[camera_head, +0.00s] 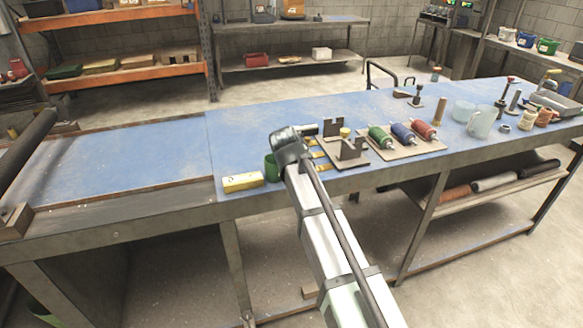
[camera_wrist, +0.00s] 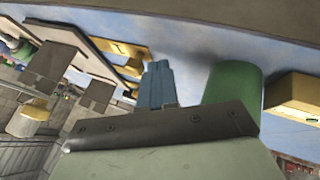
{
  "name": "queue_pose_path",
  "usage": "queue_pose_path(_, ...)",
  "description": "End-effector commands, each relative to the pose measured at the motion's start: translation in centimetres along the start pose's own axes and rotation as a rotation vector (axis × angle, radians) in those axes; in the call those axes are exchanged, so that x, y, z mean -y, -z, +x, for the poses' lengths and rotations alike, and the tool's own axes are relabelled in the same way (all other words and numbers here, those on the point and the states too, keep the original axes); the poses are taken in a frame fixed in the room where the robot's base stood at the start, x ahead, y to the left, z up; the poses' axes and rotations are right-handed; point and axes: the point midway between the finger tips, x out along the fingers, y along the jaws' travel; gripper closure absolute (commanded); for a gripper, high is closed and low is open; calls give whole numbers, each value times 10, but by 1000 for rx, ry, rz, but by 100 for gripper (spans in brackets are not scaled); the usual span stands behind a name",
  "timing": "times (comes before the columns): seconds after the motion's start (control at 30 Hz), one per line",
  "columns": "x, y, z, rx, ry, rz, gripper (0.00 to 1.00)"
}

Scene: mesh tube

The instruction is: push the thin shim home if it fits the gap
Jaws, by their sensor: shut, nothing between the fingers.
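Several yellow strips lie by the near-left edge of a brown fixture board (camera_head: 327,152); one strip (camera_head: 323,168) shows beside my arm, and another (camera_wrist: 118,47) shows in the wrist view. I cannot tell which, if any, is the thin shim. Two dark notched brackets (camera_head: 353,149) stand on the board; any gap for the shim is too small to make out. My gripper (camera_wrist: 157,66) shows as blue fingers, shut and empty, close to the yellow strips in the wrist view. I cannot tell whether it touches them. In the head view my arm hides part of this area.
A green cup (camera_head: 271,168) and a yellow block (camera_head: 243,182) stand left of my arm; the cup (camera_wrist: 232,84) is close beside my gripper. The blue bench (camera_head: 120,160) is clear on the left.

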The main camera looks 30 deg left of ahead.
Motion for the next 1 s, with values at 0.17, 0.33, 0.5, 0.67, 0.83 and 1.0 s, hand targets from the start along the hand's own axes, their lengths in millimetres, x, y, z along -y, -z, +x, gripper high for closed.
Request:
queue_pose_path(0.17,-10,0,5,-1,0,-1,100)
queue_pose_path(0.33,-12,0,6,-1,0,-1,100)
queue_pose_path(0.5,-12,0,6,0,0,-1,100)
queue_pose_path(0.67,-15,-1,7,0,0,0,100)
queue_pose_path(0.83,-33,-5,14,1,0,2,100)
queue_pose_path(1.0,-56,-11,23,1,-1,0,100)
